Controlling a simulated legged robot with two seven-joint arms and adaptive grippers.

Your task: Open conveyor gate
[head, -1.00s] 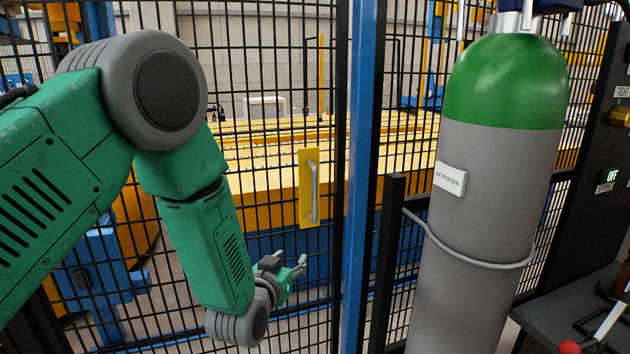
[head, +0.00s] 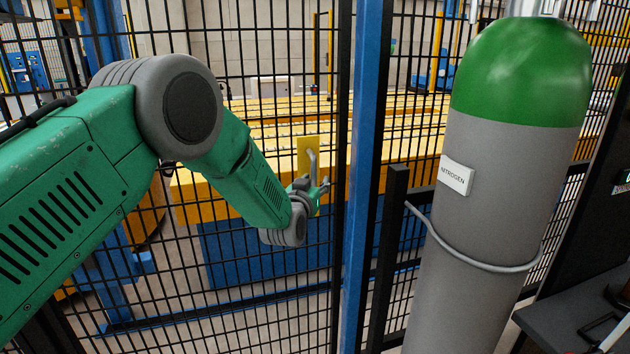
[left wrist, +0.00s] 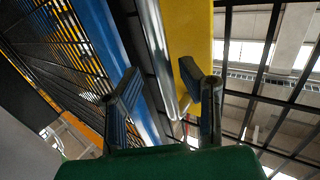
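The conveyor gate (head: 265,60) is a black wire mesh panel, and it looks closed against the blue post (head: 357,180). Its yellow plate (head: 304,148) carries a grey bar handle (head: 313,163). My left gripper (head: 322,186) is at the lower part of the handle, partly covering it. In the left wrist view my left gripper (left wrist: 158,88) has its two fingers spread apart. The grey handle (left wrist: 157,50) and yellow plate (left wrist: 189,35) show beyond and between the fingers. I cannot tell whether a finger touches the handle. My right gripper is not in view.
A grey nitrogen cylinder (head: 490,200) with a green top stands right of the post, held by a grey hoop (head: 470,257). A dark bench (head: 575,315) is at the lower right. Behind the mesh is a yellow conveyor (head: 205,195).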

